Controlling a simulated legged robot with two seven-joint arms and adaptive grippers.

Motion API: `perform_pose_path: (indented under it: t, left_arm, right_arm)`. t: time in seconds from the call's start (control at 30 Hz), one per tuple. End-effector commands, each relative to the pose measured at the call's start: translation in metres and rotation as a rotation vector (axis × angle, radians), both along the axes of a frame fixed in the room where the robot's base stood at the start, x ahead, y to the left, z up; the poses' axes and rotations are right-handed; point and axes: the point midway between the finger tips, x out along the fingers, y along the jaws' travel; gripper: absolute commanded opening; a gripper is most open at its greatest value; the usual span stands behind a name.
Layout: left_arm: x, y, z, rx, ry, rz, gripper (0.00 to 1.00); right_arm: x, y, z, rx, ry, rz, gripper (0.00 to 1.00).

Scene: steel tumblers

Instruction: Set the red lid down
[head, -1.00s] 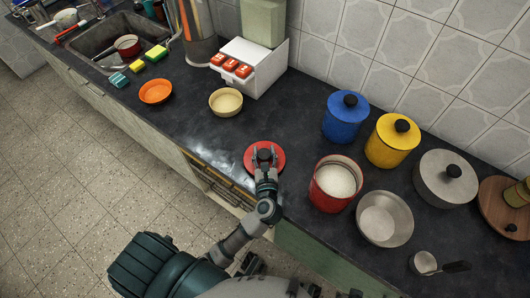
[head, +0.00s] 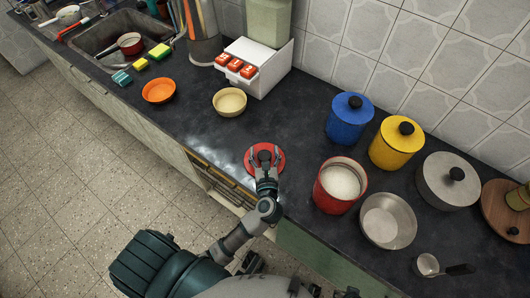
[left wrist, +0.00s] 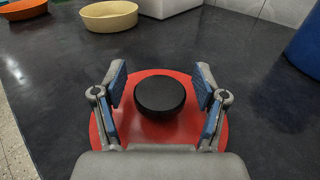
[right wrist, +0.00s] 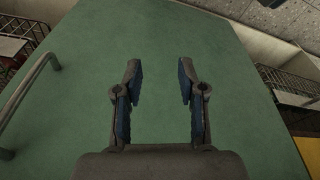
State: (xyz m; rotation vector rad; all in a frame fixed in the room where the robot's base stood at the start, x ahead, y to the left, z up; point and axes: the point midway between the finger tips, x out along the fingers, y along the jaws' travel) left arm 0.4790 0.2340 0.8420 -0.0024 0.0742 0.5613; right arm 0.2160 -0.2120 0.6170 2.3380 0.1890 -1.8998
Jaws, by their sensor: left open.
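The red lid (head: 279,164) lies on the dark counter near its front edge, left of the open red canister. In the left wrist view the red lid (left wrist: 160,137) has a round black knob (left wrist: 160,97) at its middle. My left gripper (head: 264,160) is over the lid. In its wrist view the left gripper (left wrist: 160,88) is open, with one finger on each side of the knob and gaps between. The open red canister (head: 340,186) holds white contents. My right gripper (right wrist: 160,85) is open and empty, facing a green panel.
Blue (head: 349,118) and yellow (head: 396,143) lidded canisters stand behind the red one. A steel bowl (head: 388,221) and a grey lidded pot (head: 447,180) are to the right. A cream bowl (head: 229,102) and orange bowl (head: 159,90) stand left. The counter around the lid is mostly clear.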

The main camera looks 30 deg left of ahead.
Motion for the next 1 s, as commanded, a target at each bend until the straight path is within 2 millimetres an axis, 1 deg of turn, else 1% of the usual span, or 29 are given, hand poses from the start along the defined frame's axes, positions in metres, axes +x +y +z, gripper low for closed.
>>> perform_pose_path:
  t: [0.03,0.07,0.2,0.3,0.4,0.5,0.67,1.0]
  left_arm:
    - [-0.012,-0.006,-0.005,0.002,0.014,0.003,0.72]
    - [-0.019,-0.01,-0.004,0.001,0.014,0.003,0.72]
    - [-0.049,-0.032,0.0,0.002,0.011,0.001,0.72]
    - [-0.068,-0.046,0.003,0.003,0.006,0.0,0.72]
    - [-0.083,-0.056,0.006,0.005,0.003,0.001,0.72]
    - [-0.094,-0.062,0.008,0.006,0.0,0.001,0.72]
    - [-0.101,-0.067,0.01,0.005,-0.004,0.001,0.72]
    - [-0.101,-0.066,0.011,0.004,-0.006,0.001,0.72]
  right_arm:
    - [0.0,0.0,0.0,0.0,0.0,-0.001,0.4]
    - [0.0,0.0,0.0,0.001,0.0,-0.002,0.4]
    - [-0.001,-0.001,0.001,0.003,0.001,-0.002,0.4]
    - [-0.002,-0.002,0.004,0.005,-0.001,-0.003,0.4]
    - [-0.002,-0.002,0.006,0.005,-0.002,-0.003,0.4]
    - [-0.002,-0.002,0.008,0.005,-0.002,-0.003,0.4]
    - [-0.002,-0.003,0.01,0.005,-0.001,-0.004,0.4]
    - [-0.002,-0.003,0.011,0.006,-0.004,-0.004,0.4]
